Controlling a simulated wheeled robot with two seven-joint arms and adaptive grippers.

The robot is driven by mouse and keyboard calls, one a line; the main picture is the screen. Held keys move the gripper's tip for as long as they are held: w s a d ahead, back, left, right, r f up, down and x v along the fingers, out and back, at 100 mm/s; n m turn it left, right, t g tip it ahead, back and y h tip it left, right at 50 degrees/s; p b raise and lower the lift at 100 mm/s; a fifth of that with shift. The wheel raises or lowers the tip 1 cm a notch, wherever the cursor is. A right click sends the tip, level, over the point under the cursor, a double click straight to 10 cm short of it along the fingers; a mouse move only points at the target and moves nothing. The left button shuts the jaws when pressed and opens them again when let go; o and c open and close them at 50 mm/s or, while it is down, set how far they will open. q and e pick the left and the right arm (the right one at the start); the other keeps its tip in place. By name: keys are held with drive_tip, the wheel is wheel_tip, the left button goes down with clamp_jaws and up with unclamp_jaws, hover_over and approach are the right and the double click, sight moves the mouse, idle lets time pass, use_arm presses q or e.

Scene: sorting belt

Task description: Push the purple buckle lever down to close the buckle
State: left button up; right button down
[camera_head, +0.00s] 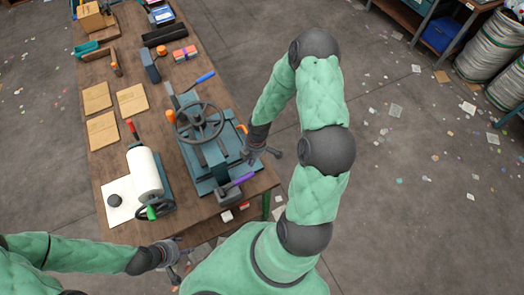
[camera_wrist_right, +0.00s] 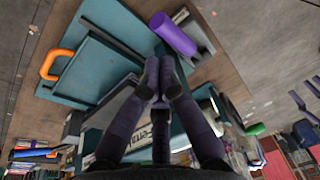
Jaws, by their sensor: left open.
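The purple buckle lever (camera_head: 238,183) sticks up at a slant from a small grey block at the front right corner of the blue press fixture. It also shows in the right wrist view (camera_wrist_right: 174,34), just beyond my fingertips. My right gripper (camera_head: 262,154) is above the right edge of the fixture, behind the lever in the head view. In the right wrist view its fingertips (camera_wrist_right: 160,75) meet with nothing between them, apart from the lever. My left gripper (camera_head: 176,254) is open and empty off the table's front edge, away from the lever.
The blue fixture (camera_head: 220,171) carries a dark handwheel (camera_head: 199,121), a blue-handled lever (camera_head: 205,76) and an orange handle (camera_wrist_right: 52,64). Cardboard squares (camera_head: 102,132) lie farther left.

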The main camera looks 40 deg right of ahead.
use_arm(q)
drive_tip(key=shift+r, duration=0.35)
use_arm(e)
drive_tip(key=d, duration=0.1)
drive_tip(key=d+r, duration=0.1)
drive_tip(key=d, duration=0.1)
drive_tip(key=s+d+r, duration=0.1)
drive_tip(key=shift+d+r, duration=0.2)
drive_tip(key=shift+d, duration=0.05)
use_arm(q)
drive_tip(key=shift+s, duration=0.15)
use_arm(e)
drive_tip(key=shift+s, duration=0.1)
